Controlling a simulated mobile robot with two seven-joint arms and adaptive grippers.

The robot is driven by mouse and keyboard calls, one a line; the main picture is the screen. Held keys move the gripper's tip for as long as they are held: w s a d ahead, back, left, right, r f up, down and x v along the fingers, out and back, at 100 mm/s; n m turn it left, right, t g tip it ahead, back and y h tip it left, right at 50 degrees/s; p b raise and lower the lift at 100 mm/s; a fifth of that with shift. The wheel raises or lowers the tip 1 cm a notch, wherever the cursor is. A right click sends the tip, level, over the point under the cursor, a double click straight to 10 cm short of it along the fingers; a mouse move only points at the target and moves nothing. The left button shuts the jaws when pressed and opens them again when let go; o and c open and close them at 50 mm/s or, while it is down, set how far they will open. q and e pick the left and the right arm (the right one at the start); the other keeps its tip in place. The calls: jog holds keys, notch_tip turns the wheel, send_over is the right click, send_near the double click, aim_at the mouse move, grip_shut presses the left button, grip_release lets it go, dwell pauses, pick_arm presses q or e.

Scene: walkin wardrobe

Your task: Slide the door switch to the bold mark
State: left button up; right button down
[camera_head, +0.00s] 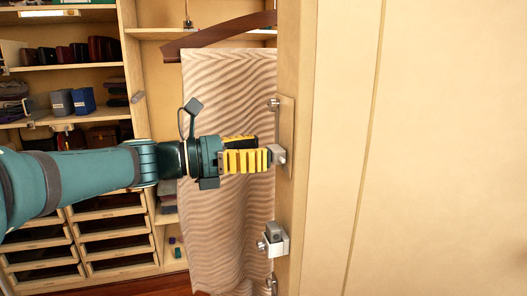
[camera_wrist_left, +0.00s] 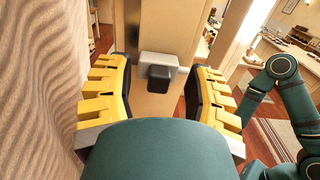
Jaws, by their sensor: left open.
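My left gripper (camera_head: 262,157) comes in from the left, with its yellow fingers level at the edge of the tan door (camera_head: 420,150). A small grey switch block (camera_head: 279,154) sits on the door edge right at the fingertips. In the left wrist view my left gripper (camera_wrist_left: 160,88) is open, with a light grey block (camera_wrist_left: 158,62) and its dark knob (camera_wrist_left: 161,77) between the fingers. I cannot tell whether the fingers touch it. No bold mark can be made out. My right gripper is not in view.
A second grey block (camera_head: 273,238) is lower on the door edge, with small round knobs nearby. A wavy-patterned cloth (camera_head: 225,100) hangs behind my left gripper. Shelves with bags and drawers (camera_head: 112,222) stand at the left. My other arm (camera_wrist_left: 282,75) shows at the right.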

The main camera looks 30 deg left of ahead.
pick_arm(q)
jog(key=shift+x, duration=0.8)
jog(key=shift+s, duration=0.15)
grip_shut()
